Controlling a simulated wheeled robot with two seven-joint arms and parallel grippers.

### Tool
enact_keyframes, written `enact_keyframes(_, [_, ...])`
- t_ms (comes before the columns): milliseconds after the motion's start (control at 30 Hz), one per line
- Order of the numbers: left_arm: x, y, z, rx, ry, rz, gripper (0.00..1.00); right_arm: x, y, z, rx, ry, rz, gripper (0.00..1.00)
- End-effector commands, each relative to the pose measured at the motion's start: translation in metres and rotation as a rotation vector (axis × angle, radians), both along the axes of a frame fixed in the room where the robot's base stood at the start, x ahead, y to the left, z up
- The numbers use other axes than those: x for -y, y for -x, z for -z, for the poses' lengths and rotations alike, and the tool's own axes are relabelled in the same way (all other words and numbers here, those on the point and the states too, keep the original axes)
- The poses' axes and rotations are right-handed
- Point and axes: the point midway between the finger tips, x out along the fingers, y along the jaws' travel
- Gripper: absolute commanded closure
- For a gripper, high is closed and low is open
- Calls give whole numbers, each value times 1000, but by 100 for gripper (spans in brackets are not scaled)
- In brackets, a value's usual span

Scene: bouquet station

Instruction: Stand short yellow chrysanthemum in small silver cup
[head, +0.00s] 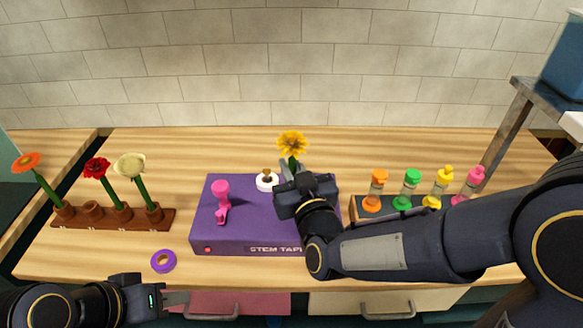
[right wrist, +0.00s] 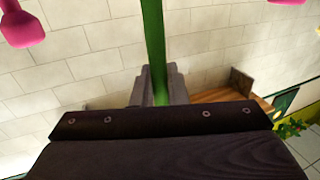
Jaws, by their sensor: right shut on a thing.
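The yellow chrysanthemum (head: 292,142) stands roughly upright above the purple box, its bloom uppermost. My right gripper (head: 290,170) is shut on its green stem, which also shows between the fingers in the right wrist view (right wrist: 153,45). The lower end of the stem is hidden behind the gripper in the head view. I cannot make out a small silver cup in either view. My left gripper (head: 178,298) is low at the front left, apart from the flowers; its jaw opening is unclear.
The purple stem tape box (head: 225,238) carries a pink piece (head: 221,200) and a white ring (head: 264,187). A wooden rack (head: 88,222) at left holds orange, red and pale flowers. A purple ring (head: 163,261) lies nearby. Several coloured-topped bottles (head: 411,185) stand at right.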

Motion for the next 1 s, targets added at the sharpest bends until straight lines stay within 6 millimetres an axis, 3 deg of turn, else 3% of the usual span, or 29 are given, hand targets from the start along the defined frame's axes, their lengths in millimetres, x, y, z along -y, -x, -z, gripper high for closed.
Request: enact_keyframes(1000, [0,0,10,0,0,0,64,0,0,6,0,0,0,100])
